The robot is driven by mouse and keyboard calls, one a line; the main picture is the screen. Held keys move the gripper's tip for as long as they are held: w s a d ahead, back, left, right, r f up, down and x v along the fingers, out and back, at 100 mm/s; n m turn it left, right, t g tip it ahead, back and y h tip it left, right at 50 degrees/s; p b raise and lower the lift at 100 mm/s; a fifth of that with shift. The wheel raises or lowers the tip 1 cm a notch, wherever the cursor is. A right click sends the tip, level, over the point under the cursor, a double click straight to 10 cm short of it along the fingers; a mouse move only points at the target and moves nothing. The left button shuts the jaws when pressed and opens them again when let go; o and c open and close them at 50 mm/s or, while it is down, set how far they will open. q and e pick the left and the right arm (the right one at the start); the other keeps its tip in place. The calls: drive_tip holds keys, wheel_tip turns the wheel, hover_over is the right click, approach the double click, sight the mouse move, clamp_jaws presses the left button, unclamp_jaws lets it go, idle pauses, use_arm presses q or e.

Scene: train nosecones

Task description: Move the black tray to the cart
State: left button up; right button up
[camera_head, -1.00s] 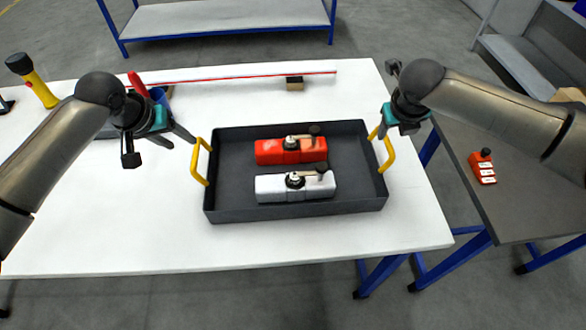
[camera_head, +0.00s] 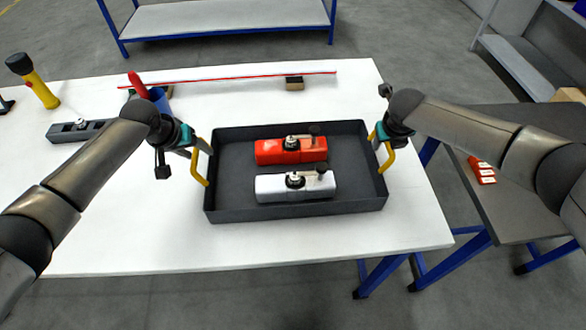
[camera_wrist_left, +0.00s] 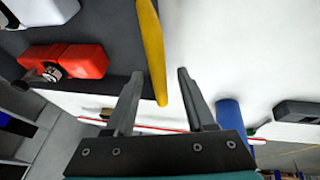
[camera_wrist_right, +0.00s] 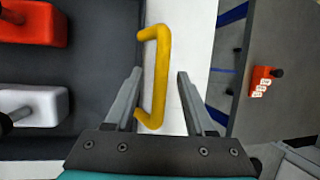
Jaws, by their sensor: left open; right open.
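The black tray (camera_head: 230,206) lies flat on the white table, with a yellow handle at each end. Inside it are a red nosecone block (camera_head: 272,152) and a silver one (camera_head: 270,188), each with a fitting on top. My left gripper (camera_head: 203,150) is open at the left yellow handle (camera_head: 197,168); in the left wrist view this handle (camera_wrist_left: 152,50) lies between the fingertips. My right gripper (camera_head: 377,140) is open at the right yellow handle (camera_head: 388,157); in the right wrist view this handle (camera_wrist_right: 160,75) passes between the fingers.
The white table (camera_head: 300,245) has free room around the tray. A dark grey table (camera_head: 525,210) with an orange item (camera_head: 482,172) stands right.

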use_arm(q)
drive_tip(key=shift+c, duration=0.3)
use_arm(e)
drive_tip(key=shift+c, duration=0.3)
use_arm(q)
clamp_jaws()
use_arm(e)
clamp_jaws()
idle(0.4)
use_arm(q)
drive_tip(key=shift+w+r, duration=0.1)
drive_tip(key=shift+r, duration=0.05)
use_arm(e)
drive_tip(key=shift+w+r, duration=0.15)
drive_tip(key=shift+r, duration=0.05)
